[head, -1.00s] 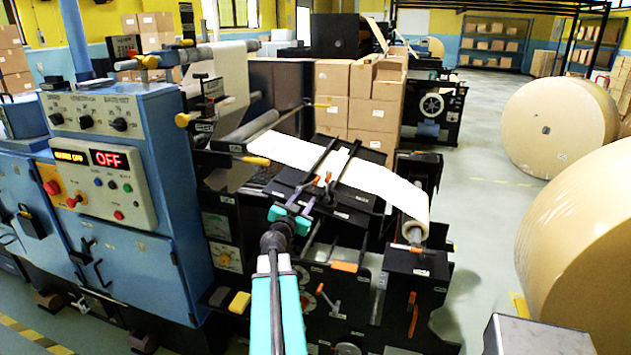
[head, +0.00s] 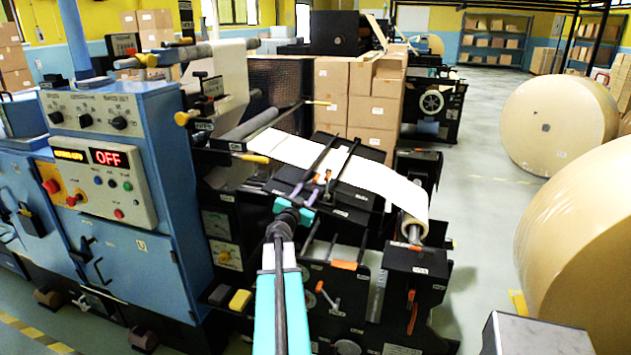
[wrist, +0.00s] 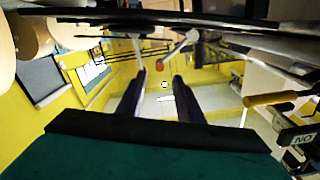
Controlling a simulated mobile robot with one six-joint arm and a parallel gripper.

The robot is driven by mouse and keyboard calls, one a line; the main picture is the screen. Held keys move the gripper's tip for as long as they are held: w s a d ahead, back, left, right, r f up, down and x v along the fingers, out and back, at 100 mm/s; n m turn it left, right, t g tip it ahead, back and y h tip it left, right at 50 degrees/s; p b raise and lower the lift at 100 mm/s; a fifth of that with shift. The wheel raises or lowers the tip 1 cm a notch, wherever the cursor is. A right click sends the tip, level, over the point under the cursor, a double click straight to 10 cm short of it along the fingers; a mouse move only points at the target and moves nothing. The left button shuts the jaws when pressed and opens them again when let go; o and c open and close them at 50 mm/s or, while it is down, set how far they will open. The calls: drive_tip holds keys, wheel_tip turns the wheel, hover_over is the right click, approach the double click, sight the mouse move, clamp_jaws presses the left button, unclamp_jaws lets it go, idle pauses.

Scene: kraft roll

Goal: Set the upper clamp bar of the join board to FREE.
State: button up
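The join board (head: 345,197) is a black sloping plate with the pale paper web (head: 375,178) running over it. Two dark clamp bars cross the web; the left one, higher up the slope, looks like the upper clamp bar (head: 323,158). Small orange parts (head: 328,176) sit near the bars' front ends. My gripper (head: 304,191) is at the board's front edge, close to those ends. In the wrist view its two dark fingers (wrist: 161,77) stand apart with nothing between them. A grey lever with a red-orange end (wrist: 178,48) shows beyond the tips. The bar's setting cannot be read.
The blue cabinet with its OFF display (head: 108,158) stands at left. A yellow handle (head: 251,157) juts out left of the board. Stacked cartons (head: 360,100) stand behind, and large kraft rolls (head: 580,250) at right. Open floor (head: 470,220) lies between board and rolls.

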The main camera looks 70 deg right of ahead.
sight(314, 182)
drive_tip(key=shift+w+d+p, duration=0.15)
drive_tip(key=shift+d+p, duration=0.2)
drive_tip(key=shift+d, duration=2.15)
drive_tip(key=shift+w+d+p, duration=0.15)
drive_tip(key=shift+d+p, duration=0.2)
drive_tip(key=shift+d, duration=2.1)
